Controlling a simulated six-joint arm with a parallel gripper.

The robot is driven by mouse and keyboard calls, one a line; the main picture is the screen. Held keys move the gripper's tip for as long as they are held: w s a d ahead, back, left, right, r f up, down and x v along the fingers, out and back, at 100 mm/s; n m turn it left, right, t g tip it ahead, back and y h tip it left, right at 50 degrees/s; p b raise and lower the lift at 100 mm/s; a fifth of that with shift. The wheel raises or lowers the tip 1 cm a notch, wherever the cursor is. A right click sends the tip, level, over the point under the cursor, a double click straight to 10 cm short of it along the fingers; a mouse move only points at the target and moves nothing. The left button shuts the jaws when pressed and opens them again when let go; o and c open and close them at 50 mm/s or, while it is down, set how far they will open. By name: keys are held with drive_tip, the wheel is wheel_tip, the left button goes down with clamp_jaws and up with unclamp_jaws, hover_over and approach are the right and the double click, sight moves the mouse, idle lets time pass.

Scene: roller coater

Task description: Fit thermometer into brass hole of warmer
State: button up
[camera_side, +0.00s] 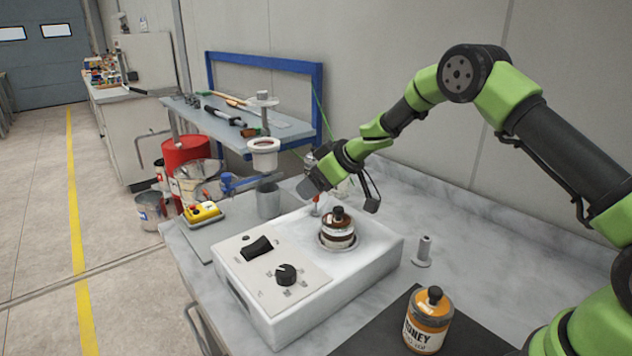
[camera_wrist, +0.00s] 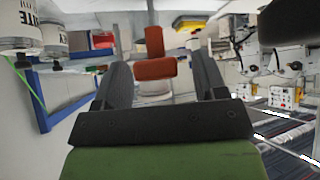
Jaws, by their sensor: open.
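The warmer (camera_side: 310,290) is a white box with a black switch and knob. A jar with a brown band (camera_side: 339,232) sits in its round well. A thin red and white piece, apparently the thermometer (camera_side: 316,206), stands near the warmer's back edge, just below my gripper (camera_side: 312,190). Its lower end and the brass hole cannot be made out. In the wrist view my gripper (camera_wrist: 160,78) is open, with a finger on each side. An orange-red piece (camera_wrist: 154,62), probably the thermometer's top, shows between the fingers, with a gap on both sides.
A small grey post on a round foot (camera_side: 424,252) stands right of the warmer. An orange honey jar (camera_side: 427,322) stands on a dark mat at the front. A grey cup (camera_side: 268,200) and a yellow control box (camera_side: 202,212) are at the left. Marble bench behind is mostly clear.

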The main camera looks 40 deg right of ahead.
drive_tip(key=s+d+r+m+t+h, duration=0.1)
drive_tip(key=s+d+r+m+h, duration=0.15)
drive_tip(key=s+r, duration=0.7)
drive_tip(key=s+d+r+m+t+h, duration=0.2)
drive_tip(key=s+r+m+h, duration=0.3)
drive_tip(key=r, duration=0.7)
drive_tip(key=s+a+f+g+y, duration=0.1)
drive_tip(key=s+a, duration=0.4)
drive_tip(key=s, duration=0.5)
drive_tip(key=s+a+f+g+y, duration=0.2)
drive_tip(key=s+a+g+y, duration=0.1)
drive_tip(key=s, duration=0.7)
drive_tip(key=shift+s+a+m+y, duration=0.35)
drive_tip(key=shift+a+m+y, duration=0.1)
drive_tip(key=shift+a+y, duration=0.55)
drive_tip(key=shift+d, duration=0.15)
drive_tip(key=shift+c, duration=0.4)
